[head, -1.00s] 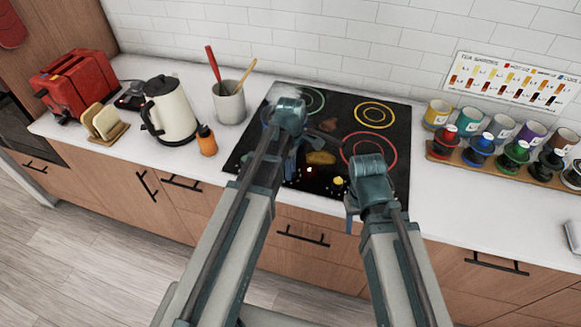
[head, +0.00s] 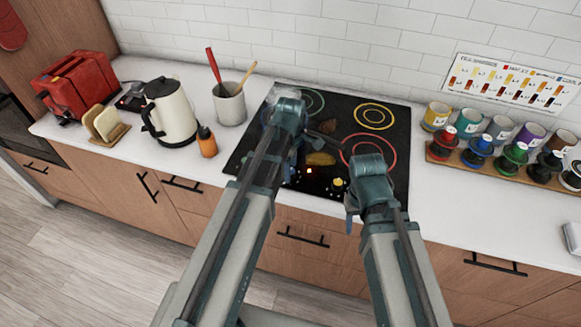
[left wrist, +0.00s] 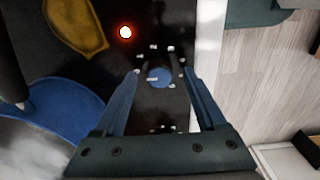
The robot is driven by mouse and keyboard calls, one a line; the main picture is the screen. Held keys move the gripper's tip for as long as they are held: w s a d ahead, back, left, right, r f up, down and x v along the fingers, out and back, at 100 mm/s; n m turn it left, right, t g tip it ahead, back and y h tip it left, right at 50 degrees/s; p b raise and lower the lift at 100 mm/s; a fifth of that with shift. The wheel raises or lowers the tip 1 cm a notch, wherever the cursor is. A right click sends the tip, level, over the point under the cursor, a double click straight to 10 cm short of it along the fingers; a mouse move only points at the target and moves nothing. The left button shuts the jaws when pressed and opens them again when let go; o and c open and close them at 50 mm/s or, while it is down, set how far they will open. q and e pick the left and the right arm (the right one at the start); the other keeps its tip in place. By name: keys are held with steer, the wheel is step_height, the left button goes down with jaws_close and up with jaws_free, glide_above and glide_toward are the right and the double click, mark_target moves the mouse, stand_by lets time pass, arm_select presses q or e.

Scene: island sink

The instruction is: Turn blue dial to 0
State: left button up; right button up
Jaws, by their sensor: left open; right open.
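The blue dial (left wrist: 160,77) is a small round knob on the black cooktop (head: 400,140), with small white marks around it. In the left wrist view it lies between the two blue fingers of my open left gripper (left wrist: 161,72). I cannot tell whether the fingers touch it or which mark it points to. In the head view my left gripper (head: 290,167) is low over the cooktop's front edge, and my arm hides the blue dial. My right gripper (head: 350,215) is at the front edge of the counter, mostly hidden by its own wrist.
A red-ringed bright spot (left wrist: 125,32) and a yellow dial (head: 338,184) are nearby. A yellow-brown item (head: 320,158) lies on the cooktop. An orange bottle (head: 207,142), kettle (head: 171,112) and utensil crock (head: 230,105) stand left. A rack of cups (head: 445,154) stands right.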

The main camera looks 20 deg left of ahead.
arm_select(q)
step_height(320, 180, up, 13)
steer(key=p, duration=1.2)
steer(key=shift+p, duration=0.3)
steer(key=s+d+f+m+b, duration=0.4)
steer(key=s+m, duration=0.3)
steer(key=m, duration=0.3)
steer(key=s+d+f+m+y+b, duration=0.1)
steer(key=s+d+f+m+b, duration=0.4)
steer(key=m, duration=0.6)
steer(key=s+d, duration=0.1)
steer(key=s, duration=0.1)
steer(key=shift+s+d+m, duration=0.3)
steer(key=shift+s, duration=0.05)
